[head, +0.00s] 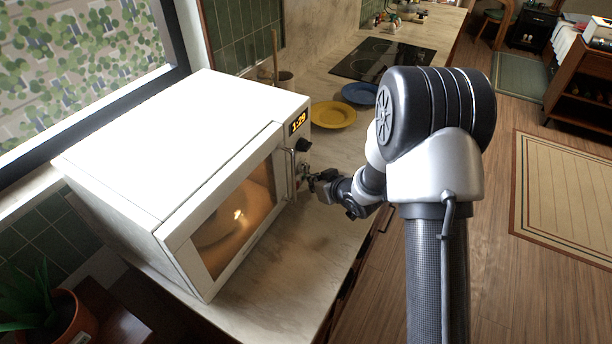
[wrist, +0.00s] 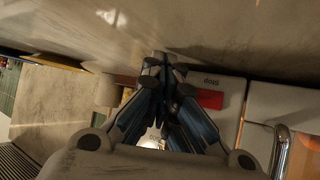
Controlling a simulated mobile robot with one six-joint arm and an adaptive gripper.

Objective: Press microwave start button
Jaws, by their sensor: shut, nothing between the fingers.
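The white microwave (head: 190,135) stands on the counter with its door shut. Its window (head: 240,215) glows orange, and the display (head: 299,122) shows yellow digits that look like 1:29. A dark knob (head: 303,145) sits below the display. My gripper (head: 310,180) is shut and empty at the lower control panel, right of the door handle (head: 291,172). In the wrist view its fingertips (wrist: 165,65) are together, close beside a red button (wrist: 208,99) with an upside-down "Stop" label. A small bright patch shows between the fingers. The start button is mostly hidden; I cannot tell whether the fingers touch it.
A yellow plate (head: 333,114) and a blue plate (head: 360,93) lie on the counter behind the microwave. A dark cooktop (head: 382,60) is farther back. A potted plant (head: 60,315) stands at the lower left. The wooden floor at the right has free room.

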